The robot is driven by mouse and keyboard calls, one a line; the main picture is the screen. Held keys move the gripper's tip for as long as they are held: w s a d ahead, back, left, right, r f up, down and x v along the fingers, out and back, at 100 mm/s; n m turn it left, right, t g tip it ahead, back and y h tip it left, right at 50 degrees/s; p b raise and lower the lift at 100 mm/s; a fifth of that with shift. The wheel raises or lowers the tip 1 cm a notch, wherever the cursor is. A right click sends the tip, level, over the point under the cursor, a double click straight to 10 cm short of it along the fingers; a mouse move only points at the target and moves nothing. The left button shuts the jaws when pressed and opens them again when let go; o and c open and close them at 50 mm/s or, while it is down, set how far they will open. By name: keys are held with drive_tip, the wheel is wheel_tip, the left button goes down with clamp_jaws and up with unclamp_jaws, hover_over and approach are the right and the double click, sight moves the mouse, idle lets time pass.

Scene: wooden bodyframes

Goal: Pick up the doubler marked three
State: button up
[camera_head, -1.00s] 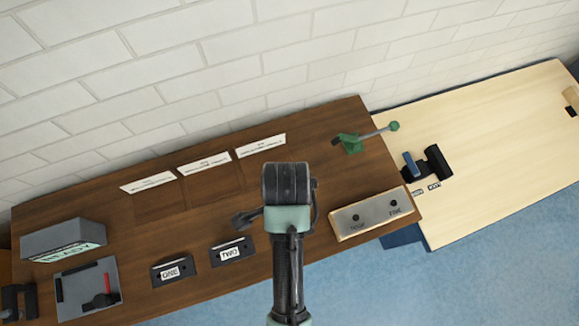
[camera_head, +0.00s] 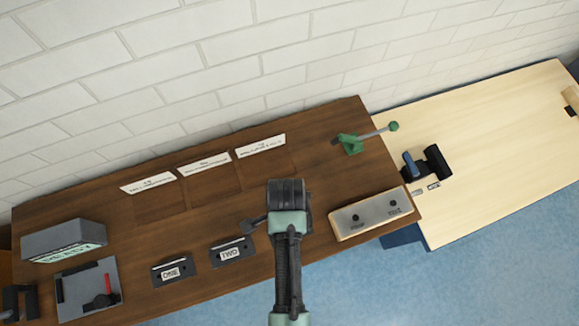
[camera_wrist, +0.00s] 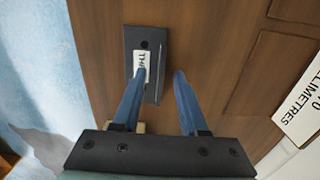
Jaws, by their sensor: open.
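In the wrist view a dark flat plate (camera_wrist: 145,42) with a white label lies on the brown wooden bench. The label's visible letters begin "TH"; the rest is partly covered by a finger. My gripper (camera_wrist: 160,73) is open and empty, with two blue fingers pointing at the plate. The left finger overlaps the label in the picture, and the right finger is just right of the plate over bare wood. I cannot tell the height gap. In the head view my arm hides this plate. Similar plates marked ONE (camera_head: 172,270) and TWO (camera_head: 232,251) lie to its left.
The brown bench (camera_head: 330,130) also holds a grey box (camera_head: 64,240), a grey fixture with a red lever (camera_head: 88,285), a green lever tool (camera_head: 350,143) and a two-knob panel (camera_head: 375,214). White labels (camera_head: 204,164) lie along the back. A pale table (camera_head: 480,140) adjoins at right.

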clamp_jaws()
idle(1.3)
